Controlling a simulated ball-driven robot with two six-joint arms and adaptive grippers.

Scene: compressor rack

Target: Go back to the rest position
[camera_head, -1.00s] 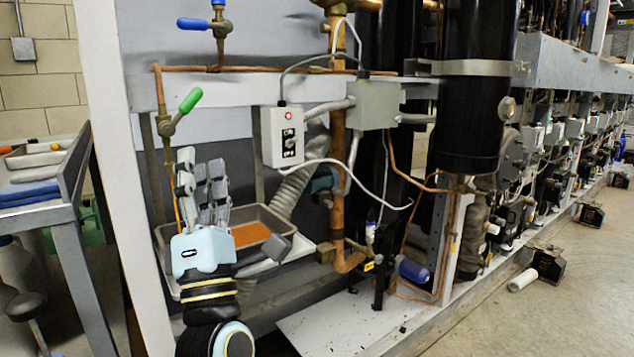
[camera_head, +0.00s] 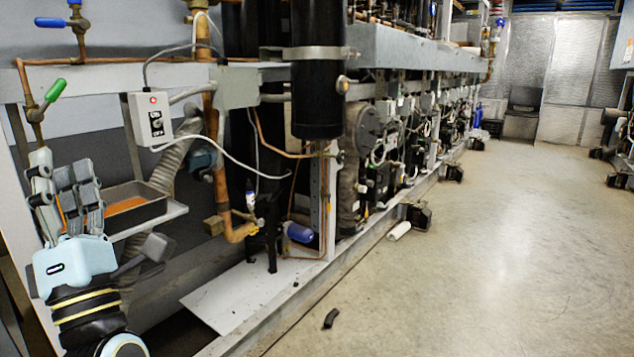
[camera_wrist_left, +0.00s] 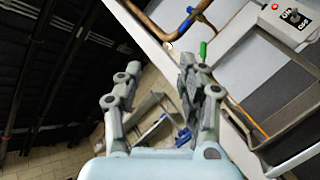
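My left gripper (camera_head: 64,172) is at the lower left of the head view, its fingers pointing up. It is in front of the rack, just below the green-handled valve (camera_head: 50,97) and left of the tray with orange contents (camera_head: 152,208). In the left wrist view, the left gripper (camera_wrist_left: 160,78) has its fingers spread apart with nothing between them. The green handle (camera_wrist_left: 203,50) shows past its right-hand fingers. My right gripper is in neither view.
A switch box with a red light (camera_head: 150,117) and a blue-handled valve (camera_head: 62,22) are on the rack. A black cylinder (camera_head: 318,75) stands farther right. A small dark piece (camera_head: 331,318) lies on the floor. The concrete floor (camera_head: 490,250) at the right is largely clear.

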